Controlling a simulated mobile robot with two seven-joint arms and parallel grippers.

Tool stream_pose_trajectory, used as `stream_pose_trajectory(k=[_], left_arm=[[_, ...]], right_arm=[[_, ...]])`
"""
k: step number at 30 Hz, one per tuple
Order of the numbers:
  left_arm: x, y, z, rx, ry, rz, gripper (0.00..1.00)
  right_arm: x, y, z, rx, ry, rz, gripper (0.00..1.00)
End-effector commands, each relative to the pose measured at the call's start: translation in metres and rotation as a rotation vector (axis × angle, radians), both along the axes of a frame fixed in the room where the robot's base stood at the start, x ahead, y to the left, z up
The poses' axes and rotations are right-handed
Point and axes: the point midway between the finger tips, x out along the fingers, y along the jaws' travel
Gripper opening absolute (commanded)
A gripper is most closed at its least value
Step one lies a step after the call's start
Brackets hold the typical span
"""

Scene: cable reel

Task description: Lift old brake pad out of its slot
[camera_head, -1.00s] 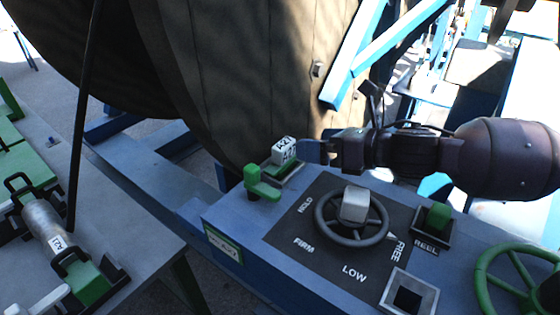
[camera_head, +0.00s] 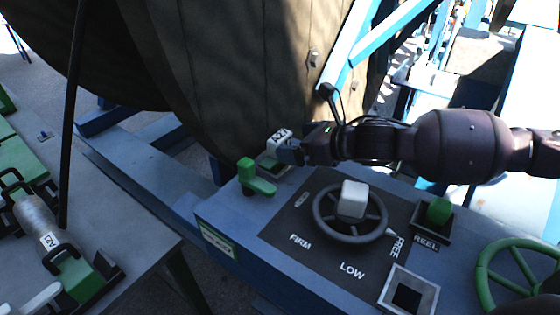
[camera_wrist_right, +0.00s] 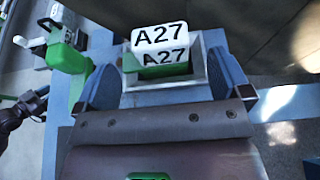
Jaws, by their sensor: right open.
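The old brake pad is a white block marked A27 (camera_head: 278,138), with a green lower part, in a framed slot on the blue console. In the right wrist view, the pad (camera_wrist_right: 160,42) stands inside the slot's pale frame (camera_wrist_right: 170,88). My right gripper (camera_head: 290,153) is at the pad in the head view. In the right wrist view, the open fingers of the right gripper (camera_wrist_right: 165,82) lie on either side of the slot. Contact with the pad cannot be made out. A dark part with a bluish tip (camera_wrist_right: 30,108) at the wrist view's left edge may be my left gripper.
A green lever (camera_head: 256,178) stands close beside the slot. The console also holds a handwheel (camera_head: 350,215), a green REEL block (camera_head: 438,211) and an empty square socket (camera_head: 408,296). The large reel (camera_head: 240,80) rises behind. A grey bench (camera_head: 130,240) is at left.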

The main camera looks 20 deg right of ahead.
Motion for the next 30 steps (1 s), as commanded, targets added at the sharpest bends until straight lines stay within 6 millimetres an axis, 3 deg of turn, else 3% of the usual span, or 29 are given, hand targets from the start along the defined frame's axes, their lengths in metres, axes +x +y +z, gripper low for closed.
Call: stream_pose_trajectory(k=[12, 22, 30], left_arm=[[0.000, 0.000, 0.002, -0.001, -0.001, 0.000, 0.43], [0.000, 0.000, 0.002, -0.001, -0.001, 0.000, 0.43], [0.000, 0.000, 0.002, -0.001, -0.001, 0.000, 0.43]], right_arm=[[0.033, 0.025, -0.017, 0.004, 0.000, 0.000, 0.96], [0.036, 0.027, -0.019, 0.001, 0.000, 0.000, 0.96], [0.036, 0.027, -0.019, 0.002, 0.000, 0.001, 0.56]])
